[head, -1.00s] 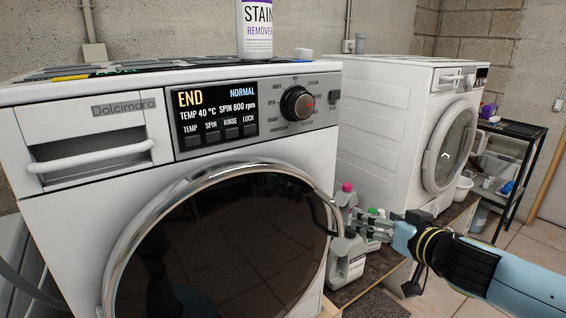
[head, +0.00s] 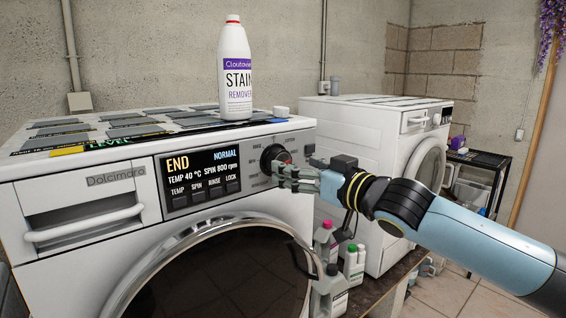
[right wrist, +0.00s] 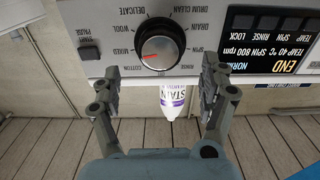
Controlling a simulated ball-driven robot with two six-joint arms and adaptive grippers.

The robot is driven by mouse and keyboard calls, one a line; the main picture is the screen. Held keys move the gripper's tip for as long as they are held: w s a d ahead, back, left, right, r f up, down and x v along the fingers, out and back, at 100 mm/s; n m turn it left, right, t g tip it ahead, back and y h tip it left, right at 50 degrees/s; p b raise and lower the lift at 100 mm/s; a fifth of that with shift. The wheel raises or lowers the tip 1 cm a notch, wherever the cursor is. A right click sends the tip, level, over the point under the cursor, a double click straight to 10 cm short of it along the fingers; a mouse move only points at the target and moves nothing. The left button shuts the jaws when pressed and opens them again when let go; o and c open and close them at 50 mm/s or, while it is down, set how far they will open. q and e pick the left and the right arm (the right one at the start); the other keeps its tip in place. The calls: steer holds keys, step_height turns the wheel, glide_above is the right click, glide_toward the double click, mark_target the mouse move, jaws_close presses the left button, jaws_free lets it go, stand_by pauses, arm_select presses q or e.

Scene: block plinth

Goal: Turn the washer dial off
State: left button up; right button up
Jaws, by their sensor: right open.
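The washer display (head: 200,175) reads END and NORMAL. My right gripper (head: 288,176) is open in front of the panel, just below and right of the dial. In the right wrist view its two fingers (right wrist: 158,82) are spread either side, with the dial between and beyond them. My left gripper is out of view.
A stain remover bottle (head: 235,75) stands on top of the washer. Below my right arm, several detergent bottles (head: 328,285) stand beside the washer's round door (head: 220,275). A second white machine (head: 370,150) and a black shelf (head: 478,180) are to the right.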

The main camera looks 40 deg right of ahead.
steer(key=shift+w+a+b, duration=0.15)
steer(key=shift+w+b, duration=0.2)
steer(key=shift+w, duration=1)
steer(key=shift+w+a+b, duration=0.1)
steer(key=shift+w+b, duration=0.2)
steer(key=shift+w, duration=1)
steer(key=c, duration=1.2)
